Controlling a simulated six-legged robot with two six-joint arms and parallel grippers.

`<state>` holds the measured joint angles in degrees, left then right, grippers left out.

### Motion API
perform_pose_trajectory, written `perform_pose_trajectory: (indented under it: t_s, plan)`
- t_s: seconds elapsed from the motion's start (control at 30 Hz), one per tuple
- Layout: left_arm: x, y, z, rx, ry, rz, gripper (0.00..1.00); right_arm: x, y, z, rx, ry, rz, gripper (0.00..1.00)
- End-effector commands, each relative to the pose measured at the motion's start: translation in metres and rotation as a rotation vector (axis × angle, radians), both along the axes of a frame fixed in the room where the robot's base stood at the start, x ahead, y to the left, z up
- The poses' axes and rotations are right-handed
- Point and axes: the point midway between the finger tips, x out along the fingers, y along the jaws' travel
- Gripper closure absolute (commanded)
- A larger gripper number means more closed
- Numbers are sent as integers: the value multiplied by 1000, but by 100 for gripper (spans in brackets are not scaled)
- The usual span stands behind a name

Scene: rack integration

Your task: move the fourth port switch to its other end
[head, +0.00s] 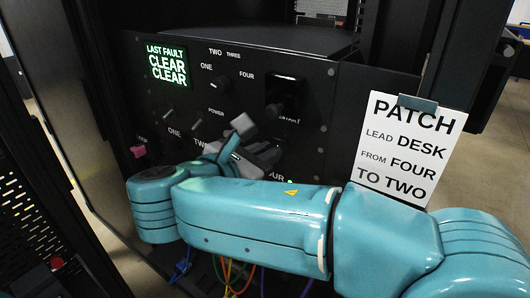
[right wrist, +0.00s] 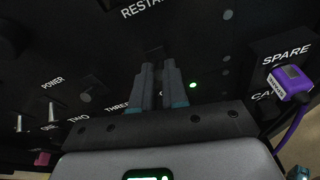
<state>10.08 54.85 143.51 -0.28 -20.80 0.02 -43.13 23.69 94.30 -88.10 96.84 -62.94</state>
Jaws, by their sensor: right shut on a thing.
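My right gripper (head: 254,140) reaches to the black panel (head: 325,110) from the front. In the right wrist view its two fingers (right wrist: 159,88) are close together against the panel, just right of the label THREE. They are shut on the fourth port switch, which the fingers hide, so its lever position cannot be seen. In the head view the label FOUR (head: 277,178) shows partly, below and right of the fingers. A green light (right wrist: 193,85) glows right of the fingers. My left gripper is not in view.
A lit display (head: 167,65) reads LAST FAULT CLEAR CLEAR. A rotary knob (head: 224,84) sits among the labels ONE to FOUR. A note card (head: 408,150) reads PATCH LEAD DESK FROM FOUR TO TWO. A purple plug (right wrist: 289,82) sits under SPARE. Coloured cables (head: 230,274) hang below the panel.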

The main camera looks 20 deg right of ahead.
Motion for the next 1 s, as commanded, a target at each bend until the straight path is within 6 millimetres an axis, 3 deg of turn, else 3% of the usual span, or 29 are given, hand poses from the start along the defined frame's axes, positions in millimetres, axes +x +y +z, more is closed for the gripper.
perform_pose_trajectory:
  t_s: [0.6, 1.0]
  plan:
    - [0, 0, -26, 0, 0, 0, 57, 0, 0, -27, -407, -316, 0, 100]
    - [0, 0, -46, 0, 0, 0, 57, 2, -2, -32, -547, -429, 0, 100]
